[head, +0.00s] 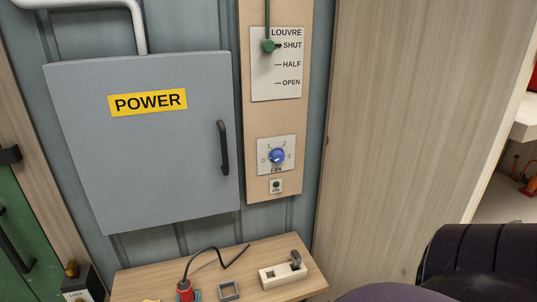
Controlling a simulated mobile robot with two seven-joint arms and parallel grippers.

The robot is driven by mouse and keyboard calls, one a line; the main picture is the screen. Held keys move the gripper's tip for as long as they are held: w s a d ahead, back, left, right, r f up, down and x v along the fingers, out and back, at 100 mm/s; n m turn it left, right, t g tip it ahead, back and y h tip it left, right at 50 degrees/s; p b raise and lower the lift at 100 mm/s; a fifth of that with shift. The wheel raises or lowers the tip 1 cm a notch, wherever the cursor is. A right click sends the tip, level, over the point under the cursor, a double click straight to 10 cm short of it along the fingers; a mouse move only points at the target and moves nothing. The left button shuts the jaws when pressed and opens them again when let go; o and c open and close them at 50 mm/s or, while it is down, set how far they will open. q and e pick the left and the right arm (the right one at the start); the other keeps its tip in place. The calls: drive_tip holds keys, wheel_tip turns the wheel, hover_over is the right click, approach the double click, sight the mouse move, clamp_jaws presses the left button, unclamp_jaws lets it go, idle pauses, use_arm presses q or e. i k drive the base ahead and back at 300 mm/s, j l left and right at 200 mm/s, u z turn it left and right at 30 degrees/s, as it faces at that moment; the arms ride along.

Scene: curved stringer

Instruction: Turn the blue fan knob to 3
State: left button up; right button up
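The blue fan knob (277,156) sits on a white dial plate (289,141) marked 0, 1, 2, 3 and FAN. The 0 is at the knob's left and the 3 at its right. A small pale mark shows on the knob's left side, towards the 0, but it is too small to read surely. Neither of my grippers shows in the head view, and nothing touches the knob.
Above the knob is a LOUVRE plate (277,85) with a green handle (268,46) at SHUT. A small button plate (276,186) is below. A grey POWER cabinet (150,165) stands left. A wooden shelf (250,293) below holds a red plug (185,289) and a switch block (283,275).

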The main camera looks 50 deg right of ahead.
sight(276, 156)
drive_tip(key=z, duration=0.4)
drive_tip(key=l+z, duration=0.1)
drive_tip(key=z, duration=0.7)
drive_tip(key=l+z, duration=0.1)
drive_tip(key=z, duration=0.3)
drive_tip(key=i, duration=0.05)
